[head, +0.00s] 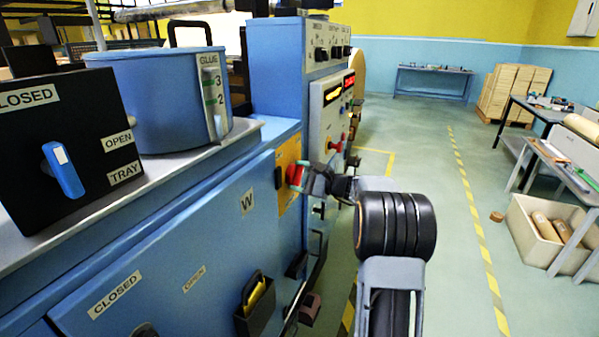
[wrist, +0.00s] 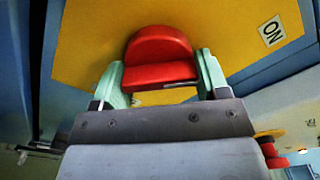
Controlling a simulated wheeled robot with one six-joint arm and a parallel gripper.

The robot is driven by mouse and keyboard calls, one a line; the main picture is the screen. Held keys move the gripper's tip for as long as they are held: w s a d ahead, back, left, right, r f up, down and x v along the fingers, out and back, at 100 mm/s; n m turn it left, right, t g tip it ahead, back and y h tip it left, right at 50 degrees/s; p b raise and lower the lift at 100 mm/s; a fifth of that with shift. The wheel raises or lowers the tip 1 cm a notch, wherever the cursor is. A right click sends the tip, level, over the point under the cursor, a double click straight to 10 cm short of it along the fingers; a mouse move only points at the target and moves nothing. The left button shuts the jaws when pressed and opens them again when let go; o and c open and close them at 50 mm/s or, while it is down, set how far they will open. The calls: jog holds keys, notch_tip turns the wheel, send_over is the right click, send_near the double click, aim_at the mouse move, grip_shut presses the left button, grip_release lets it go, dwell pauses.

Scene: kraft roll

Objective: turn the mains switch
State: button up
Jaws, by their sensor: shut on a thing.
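The mains switch is a red handle (head: 295,174) on a yellow plate (head: 286,158) at the far end of the blue machine's side. In the wrist view the red handle (wrist: 158,58) sits between my two pale green fingers, against the yellow plate (wrist: 85,45). My gripper (head: 303,176) is shut on it; the wrist view shows my gripper (wrist: 160,80) with one finger on each side. An ON label (wrist: 271,31) is at the upper right of the plate. The handle's far side is partly hidden by the fingers.
The blue machine (head: 200,220) fills the left, with a glue pot (head: 160,100) and a black tray-switch box (head: 65,140) on top. A control panel (head: 331,115) with buttons stands just beyond the switch. The floor (head: 430,150) to the right is open, with a crate (head: 540,235) farther right.

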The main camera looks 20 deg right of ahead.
jog(key=shift+m+p, duration=0.35)
jog(key=shift+m, duration=0.35)
jog(key=o, duration=0.9)
jog(key=shift+o, duration=0.2)
jog(key=v, duration=1.4)
jog(key=shift+b, duration=0.35)
jog(key=shift+w, duration=0.1)
